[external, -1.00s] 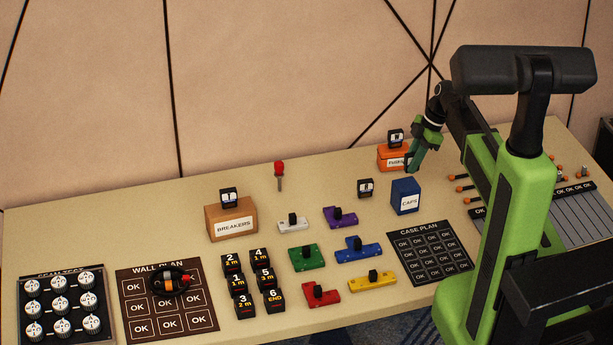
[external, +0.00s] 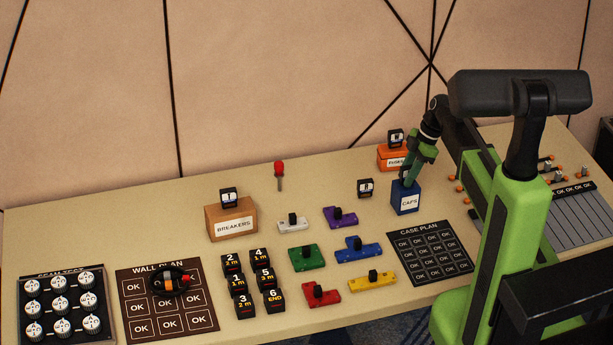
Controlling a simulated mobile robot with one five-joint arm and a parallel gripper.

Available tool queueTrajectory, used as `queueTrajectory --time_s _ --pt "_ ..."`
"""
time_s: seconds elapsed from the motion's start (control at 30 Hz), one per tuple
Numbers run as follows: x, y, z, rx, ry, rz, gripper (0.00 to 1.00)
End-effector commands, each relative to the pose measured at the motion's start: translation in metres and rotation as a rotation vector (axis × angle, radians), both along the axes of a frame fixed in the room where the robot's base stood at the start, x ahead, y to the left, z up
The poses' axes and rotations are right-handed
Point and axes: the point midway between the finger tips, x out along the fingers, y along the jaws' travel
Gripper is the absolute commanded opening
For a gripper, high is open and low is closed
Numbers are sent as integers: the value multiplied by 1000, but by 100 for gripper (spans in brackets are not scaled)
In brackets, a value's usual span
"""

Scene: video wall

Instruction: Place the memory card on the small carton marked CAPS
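The small blue carton marked CAPS (external: 405,199) stands upright on the table, right of centre. A small black card-like piece with a pale label (external: 365,187) sits on the table just left of the carton; it looks like the memory card. Similar black pieces sit on top of the BREAKERS box (external: 231,223) and the orange box (external: 391,161). My gripper (external: 407,181) points down at the top of the CAPS carton, its tips at or just above it. I cannot tell whether its fingers are open or hold anything.
Coloured blocks with black knobs, such as the yellow one (external: 372,283), lie in front of the carton. The CASE PLAN mat (external: 432,252) is at front right. A red-handled tool (external: 279,174) is farther back. The table's back left is clear.

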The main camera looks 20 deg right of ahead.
Motion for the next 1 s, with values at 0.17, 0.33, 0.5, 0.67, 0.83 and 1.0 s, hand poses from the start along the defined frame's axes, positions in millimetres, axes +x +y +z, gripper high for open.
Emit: queueTrajectory --time_s 0.17,0.33,0.5,0.67,0.83,1.0 --pt "0 0 0 0 0 0 41" --pt "0 0 0 0 0 0 41" --pt "0 -1 9 0 0 0 41" --pt "0 -9 33 0 1 -2 41" --pt "0 -23 71 0 -1 -1 41" --pt "0 -38 106 0 -1 -1 41"
